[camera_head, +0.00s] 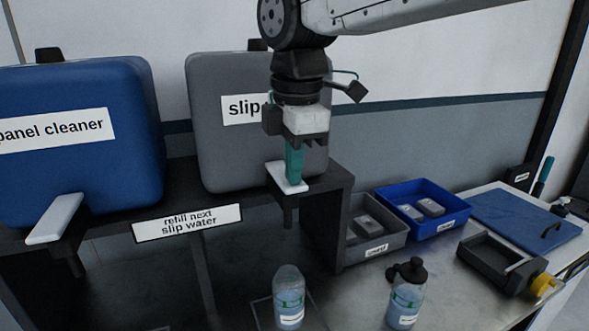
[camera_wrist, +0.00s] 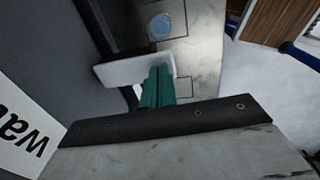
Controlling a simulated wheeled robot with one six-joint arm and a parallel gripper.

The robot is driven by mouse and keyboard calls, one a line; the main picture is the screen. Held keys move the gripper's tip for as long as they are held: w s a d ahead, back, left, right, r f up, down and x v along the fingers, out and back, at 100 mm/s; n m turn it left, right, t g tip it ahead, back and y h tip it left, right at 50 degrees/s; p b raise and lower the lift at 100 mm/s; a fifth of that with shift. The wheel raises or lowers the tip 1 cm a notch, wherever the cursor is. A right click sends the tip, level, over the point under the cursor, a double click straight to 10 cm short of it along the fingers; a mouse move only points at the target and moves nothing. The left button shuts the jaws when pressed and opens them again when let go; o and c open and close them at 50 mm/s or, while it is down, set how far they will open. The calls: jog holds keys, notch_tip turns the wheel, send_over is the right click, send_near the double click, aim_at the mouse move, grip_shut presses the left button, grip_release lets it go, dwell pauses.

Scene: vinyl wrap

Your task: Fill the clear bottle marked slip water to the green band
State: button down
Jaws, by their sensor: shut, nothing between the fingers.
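The grey slip water container (camera_head: 225,150) stands on the dark shelf. Its white tap lever (camera_head: 287,181) sticks out at the front, with a dark spout below. My gripper (camera_head: 294,180) has its teal fingers shut together, pointing down at the lever with nothing between them. In the wrist view the fingertips (camera_wrist: 157,72) overlap the lever (camera_wrist: 122,72); whether they press on it I cannot tell. A clear bottle (camera_head: 289,285) with a green band stands upright on the bench below the spout. From above, its round top (camera_wrist: 161,25) looks bluish. Its liquid level is unclear.
A capped bottle (camera_head: 406,297) stands right of the clear one. A blue panel cleaner container (camera_head: 80,165) is at left, with its own white lever (camera_head: 55,218). Grey (camera_head: 376,246) and blue (camera_head: 440,222) bins, a clamp-like fixture (camera_head: 500,262) and a blue board (camera_head: 525,222) lie right.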

jog(key=shift+r, duration=0.15)
notch_tip(320, 180, up, 14)
dwell(0.7)
jog(key=s+d+f+m, duration=0.8)
jog(key=d+f+m, duration=0.3)
jog(key=d+f, duration=0.1)
jog(key=s+d+f+m, duration=0.9)
jog(key=d+f+m, duration=0.2)
jog(key=d+f, duration=0.2)
jog(key=shift+s+d+f, duration=0.3)
jog(key=shift+d, duration=0.05)
